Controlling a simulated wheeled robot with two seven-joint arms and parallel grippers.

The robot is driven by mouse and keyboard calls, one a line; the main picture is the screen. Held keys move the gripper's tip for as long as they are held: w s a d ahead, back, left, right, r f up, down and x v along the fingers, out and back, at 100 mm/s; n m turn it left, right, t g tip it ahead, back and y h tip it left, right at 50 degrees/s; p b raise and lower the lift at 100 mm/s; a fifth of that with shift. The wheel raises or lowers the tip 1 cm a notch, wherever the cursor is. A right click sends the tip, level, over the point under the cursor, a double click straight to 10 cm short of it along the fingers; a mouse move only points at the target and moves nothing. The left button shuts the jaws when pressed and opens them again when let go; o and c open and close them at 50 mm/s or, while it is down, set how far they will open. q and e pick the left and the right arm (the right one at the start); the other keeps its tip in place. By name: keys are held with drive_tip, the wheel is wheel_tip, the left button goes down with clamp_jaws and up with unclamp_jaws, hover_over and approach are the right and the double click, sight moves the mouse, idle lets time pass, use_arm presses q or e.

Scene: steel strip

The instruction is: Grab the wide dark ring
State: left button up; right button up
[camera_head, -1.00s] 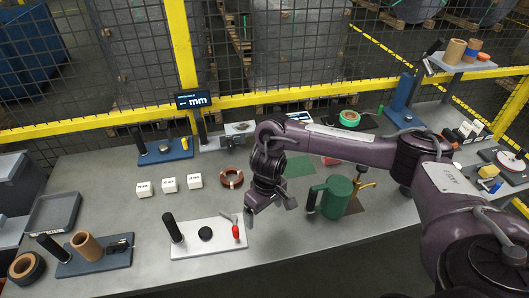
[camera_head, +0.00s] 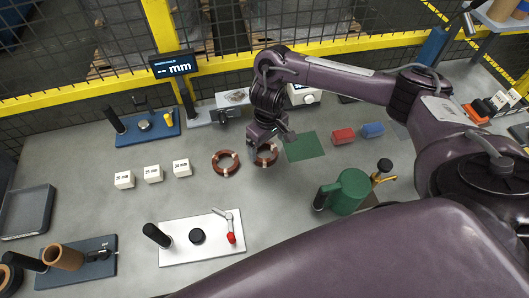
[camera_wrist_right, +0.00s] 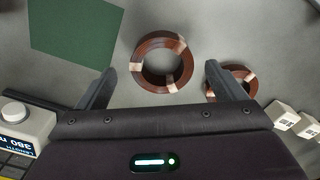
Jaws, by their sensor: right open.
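Two dark brown coiled rings with pale bands lie flat on the grey bench. One ring (camera_head: 266,158), beside the green mat, is partly hidden by my right gripper (camera_head: 268,136) in the head view. In the wrist view this ring (camera_wrist_right: 140,66) looks the larger, with a broad band, and lies between and beyond the open fingertips of the right gripper (camera_wrist_right: 160,78), apart from both. The other ring (camera_head: 225,163) lies just left of it in the head view; in the wrist view it (camera_wrist_right: 246,76) is partly behind a finger. My left gripper is not in view.
Small white labelled blocks (camera_head: 153,174) stand left of the rings. A green mat (camera_head: 301,147) and a red block (camera_head: 343,136) lie to the right. A white plate (camera_head: 178,250) with a red-tipped lever and a green mug (camera_head: 350,192) are nearer. A display (camera_head: 174,64) stands behind.

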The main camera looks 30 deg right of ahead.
drive_tip(key=f, duration=0.1)
drive_tip(key=f+b, duration=0.1)
drive_tip(key=f, duration=0.1)
drive_tip(key=shift+w+a+f, duration=0.1)
drive_tip(key=shift+a+f, duration=0.05)
drive_tip(key=shift+a, duration=0.05)
drive_tip(key=shift+w+f, duration=0.1)
drive_tip(key=shift+f, duration=0.25)
drive_tip(key=shift+r, duration=0.1)
drive_tip(key=shift+c, duration=1)
drive_tip(key=c, duration=0.5)
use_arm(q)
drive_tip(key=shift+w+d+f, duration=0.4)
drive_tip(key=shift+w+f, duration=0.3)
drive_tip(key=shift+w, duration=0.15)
use_arm(e)
drive_tip(key=c, duration=0.5)
